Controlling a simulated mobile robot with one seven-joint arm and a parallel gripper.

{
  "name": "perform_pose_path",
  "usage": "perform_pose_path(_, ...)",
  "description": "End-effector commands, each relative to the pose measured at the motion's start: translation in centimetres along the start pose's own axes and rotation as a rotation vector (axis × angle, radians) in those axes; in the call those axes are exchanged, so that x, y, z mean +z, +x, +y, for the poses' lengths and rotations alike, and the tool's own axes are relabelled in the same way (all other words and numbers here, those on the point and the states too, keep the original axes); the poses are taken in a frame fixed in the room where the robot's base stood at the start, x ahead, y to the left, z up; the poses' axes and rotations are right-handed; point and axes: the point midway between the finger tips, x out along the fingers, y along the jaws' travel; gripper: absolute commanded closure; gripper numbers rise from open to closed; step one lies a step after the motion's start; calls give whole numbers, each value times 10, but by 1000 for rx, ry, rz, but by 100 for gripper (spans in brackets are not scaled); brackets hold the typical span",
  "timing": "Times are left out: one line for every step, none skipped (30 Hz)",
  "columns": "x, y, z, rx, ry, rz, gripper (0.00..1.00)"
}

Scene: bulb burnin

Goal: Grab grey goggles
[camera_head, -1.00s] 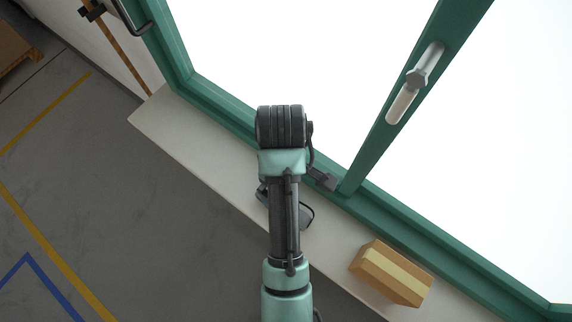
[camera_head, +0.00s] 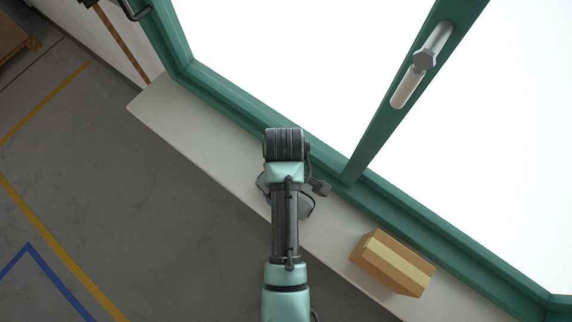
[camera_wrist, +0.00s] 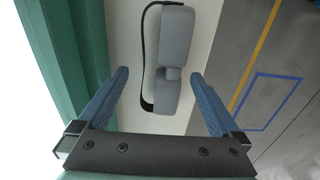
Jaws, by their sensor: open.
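The grey goggles (camera_wrist: 174,46) lie on the pale window sill (camera_wrist: 205,30), with a dark strap curving along their left side in the wrist view. In the head view the goggles (camera_head: 304,207) are mostly hidden beneath my arm, with only edges and strap showing. My gripper (camera_wrist: 160,85) is open. Its two blue fingers stand to the left and right of the lower part of the goggles in the wrist view, with nothing held. I cannot tell how far the fingertips are above the sill. The gripper's fingers are hidden in the head view.
A cardboard box (camera_head: 392,263) with a pale tape band sits on the sill to the right. A green window frame (camera_head: 235,98) with a handle (camera_head: 433,45) runs along the sill. Grey floor (camera_head: 120,200) with yellow and blue lines lies to the left.

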Motion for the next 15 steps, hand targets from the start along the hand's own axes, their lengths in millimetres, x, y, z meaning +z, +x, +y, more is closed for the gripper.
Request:
perform_pose_path(3,5,-2,-4,1,-3,0)
perform_pose_path(2,10,-2,-3,0,-3,0)
perform_pose_path(2,15,-1,-2,0,-2,0)
perform_pose_path(2,18,-1,-2,0,-2,0)
perform_pose_path(2,21,-1,-1,0,-1,0)
perform_pose_path(2,24,-1,-1,0,-1,0)
perform_pose_path(2,25,-1,-1,0,-1,0)
perform_pose_path(2,26,-1,0,0,0,0)
perform_pose_path(1,27,-1,0,0,0,0)
perform_pose_path(1,27,-1,1,0,0,0)
perform_pose_path(1,27,-1,1,0,1,0)
perform_pose_path(1,27,-1,1,0,1,0)
perform_pose_path(1,27,-1,1,0,1,0)
perform_pose_path(1,27,-1,1,0,1,0)
perform_pose_path(1,27,-1,1,0,1,4)
